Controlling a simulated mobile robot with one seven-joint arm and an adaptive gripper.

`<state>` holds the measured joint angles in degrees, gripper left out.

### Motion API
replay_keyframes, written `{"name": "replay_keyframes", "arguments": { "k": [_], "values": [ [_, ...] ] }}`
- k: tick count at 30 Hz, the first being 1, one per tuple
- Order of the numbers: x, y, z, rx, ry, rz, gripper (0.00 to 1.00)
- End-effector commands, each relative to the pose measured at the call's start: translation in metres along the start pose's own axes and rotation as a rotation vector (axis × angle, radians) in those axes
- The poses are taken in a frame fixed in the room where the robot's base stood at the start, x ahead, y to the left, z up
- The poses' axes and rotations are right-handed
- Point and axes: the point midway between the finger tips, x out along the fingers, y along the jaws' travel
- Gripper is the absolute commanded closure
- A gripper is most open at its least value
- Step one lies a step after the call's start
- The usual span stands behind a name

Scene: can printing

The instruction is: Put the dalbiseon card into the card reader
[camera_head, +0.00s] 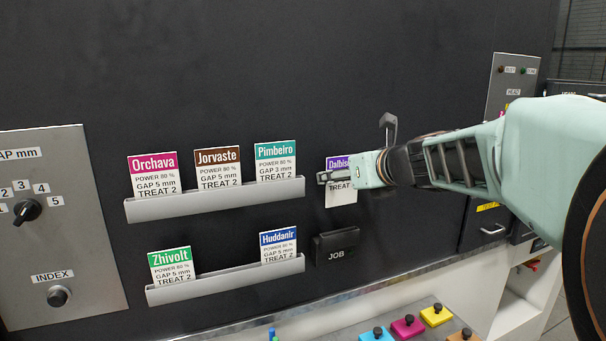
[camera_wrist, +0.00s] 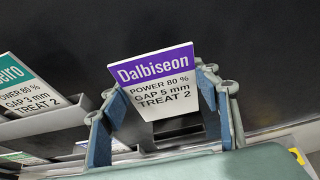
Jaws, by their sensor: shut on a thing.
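The dalbiseon card (camera_head: 341,197) is white with a purple header. It is upright in front of the dark panel. My gripper (camera_head: 330,178) is shut on it and covers its middle in the head view. In the wrist view the card (camera_wrist: 155,80) stands between the two fingers (camera_wrist: 165,105), its purple header reading "Dalbiseon" and tilted slightly. The card reader (camera_head: 336,245) is a black box labelled JOB on the panel, just below the held card. The card is apart from it in the head view. In the wrist view a dark shape behind the card's lower edge is partly hidden.
An upper rack (camera_head: 215,203) holds the Orchava, Jorvaste and Pimbeiro cards. A lower rack (camera_head: 220,281) holds the Zhivolt and Huddanir cards. A grey dial panel (camera_head: 65,240) is at the left. Coloured blocks with black knobs (camera_head: 408,326) stand on the ledge below.

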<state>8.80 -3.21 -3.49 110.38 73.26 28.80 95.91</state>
Motion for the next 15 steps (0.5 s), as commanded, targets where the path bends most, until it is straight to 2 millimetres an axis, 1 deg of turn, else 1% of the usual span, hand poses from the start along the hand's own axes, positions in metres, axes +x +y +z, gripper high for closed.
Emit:
{"name": "replay_keyframes", "arguments": {
  "k": [8,15],
  "values": [
    [-0.001,0.000,0.001,0.002,-0.009,-0.003,0.64],
    [0.006,0.000,-0.015,0.002,-0.008,-0.002,0.64]
  ]
}}
